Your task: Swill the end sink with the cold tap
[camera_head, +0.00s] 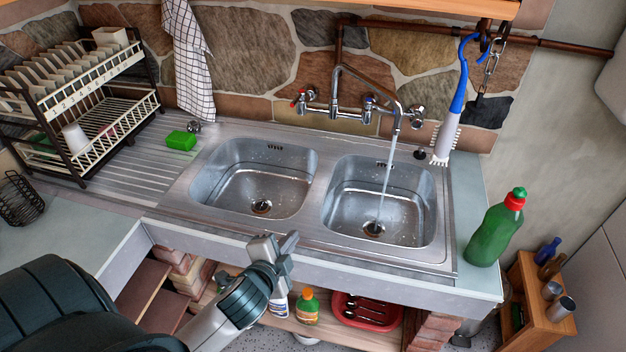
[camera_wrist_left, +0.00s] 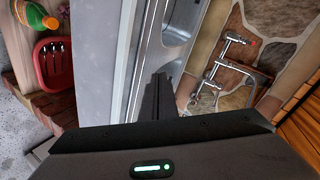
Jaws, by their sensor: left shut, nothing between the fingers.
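Two steel basins are set in the worktop, a left sink (camera_head: 230,190) and a right sink (camera_head: 405,232), the latter at the counter's end. A wall tap has a red-marked handle (camera_head: 297,101) and a blue-marked handle (camera_head: 370,104). Its spout (camera_head: 397,122) points over the right sink, and a stream of water (camera_head: 387,180) falls near the drain (camera_head: 374,229). My left gripper (camera_head: 291,242) is shut and empty, in front of the counter edge below the sinks. Its closed fingers (camera_wrist_left: 158,92) show in the left wrist view. My right gripper is out of view.
A dish rack (camera_head: 80,110) and green sponge (camera_head: 181,140) are at the left. A brush (camera_head: 446,135) hangs right of the tap, and a green bottle (camera_head: 495,230) stands at the right end. A red tray (camera_head: 366,312) sits on the shelf below.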

